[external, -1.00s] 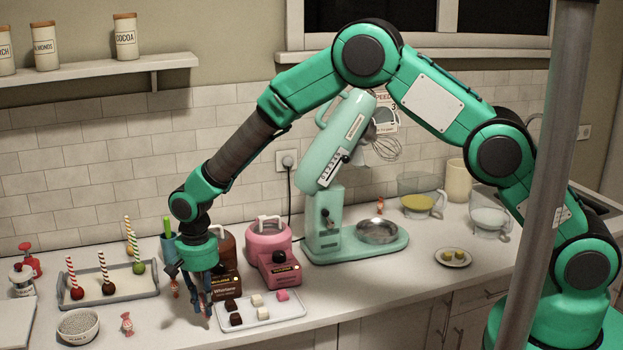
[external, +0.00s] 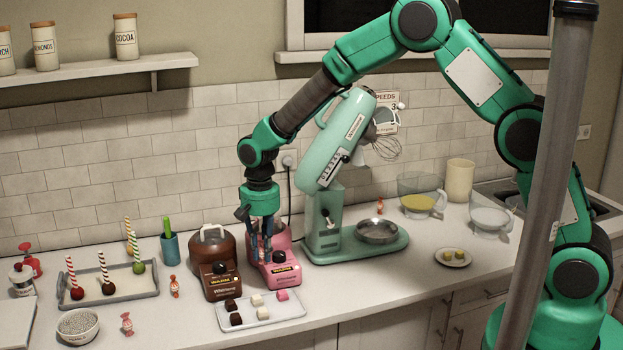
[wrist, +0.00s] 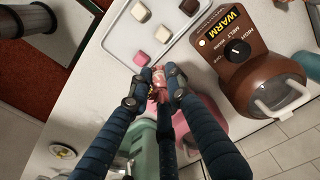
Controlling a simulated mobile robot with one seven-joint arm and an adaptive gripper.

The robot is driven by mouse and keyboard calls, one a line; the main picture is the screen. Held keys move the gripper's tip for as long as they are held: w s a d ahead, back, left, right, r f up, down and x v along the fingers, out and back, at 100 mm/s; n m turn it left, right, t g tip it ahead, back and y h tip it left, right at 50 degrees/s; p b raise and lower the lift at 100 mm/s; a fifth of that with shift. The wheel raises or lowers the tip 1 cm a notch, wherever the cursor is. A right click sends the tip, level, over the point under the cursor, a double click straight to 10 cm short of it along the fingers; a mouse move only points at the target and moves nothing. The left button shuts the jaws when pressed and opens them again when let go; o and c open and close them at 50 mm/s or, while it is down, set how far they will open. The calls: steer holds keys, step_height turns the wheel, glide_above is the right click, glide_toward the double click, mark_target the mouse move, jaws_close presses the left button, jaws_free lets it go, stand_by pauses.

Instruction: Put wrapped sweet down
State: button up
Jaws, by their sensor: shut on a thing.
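My gripper (external: 262,256) points down in front of the pink melting pot (external: 279,240) in the external view. In the wrist view my gripper (wrist: 156,84) is shut on a small pink-red wrapped sweet (wrist: 158,83), mostly covered by the fingers. In the external view the held sweet is too hidden to make out. Other wrapped sweets stand on the counter: one (external: 174,286) left of the brown melting pot, one (external: 127,324) near the front edge, and one (external: 379,206) behind the mixer bowl.
A white tray (external: 236,327) with several small sweets lies in front of the pots; it also shows in the wrist view (wrist: 120,45). The brown melting pot (external: 222,283) stands left of my gripper, the mint mixer (external: 325,235) right. Counter right of the tray is clear.

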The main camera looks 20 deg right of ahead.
steer(key=d+r+b, duration=0.1)
steer(key=d+r, duration=0.2)
steer(key=d, duration=1.2)
steer(key=d+r+b, duration=0.2)
steer(key=d+r, duration=0.1)
steer(key=d, duration=1.3)
steer(key=s+d+f+m+p, duration=0.1)
steer(key=d+f+m, duration=0.3)
steer(key=d, duration=0.7)
steer(key=s+d+f+m+p, duration=0.1)
steer(key=d+f+m, duration=0.3)
steer(key=d+m, duration=0.5)
steer(key=s+d+f+m+p, duration=0.1)
steer(key=s+d+f+m, duration=0.2)
steer(key=d, duration=1.2)
steer(key=shift+s+f+m, duration=0.2)
steer(key=shift+f+m, duration=0.3)
steer(key=shift+m, duration=0.4)
steer(key=shift+s+f+m, duration=0.15)
steer(key=shift+f+m, duration=0.35)
steer(key=shift+m, duration=0.4)
steer(key=w+d, duration=0.1)
steer(key=w, duration=0.4)
steer(key=w+d+f, duration=0.1)
steer(key=w+d, duration=0.1)
steer(key=w, duration=0.3)
steer(key=w+d, duration=0.2)
steer(key=w, duration=0.3)
steer(key=shift+w+f, duration=0.1)
steer(key=shift+f, duration=0.15)
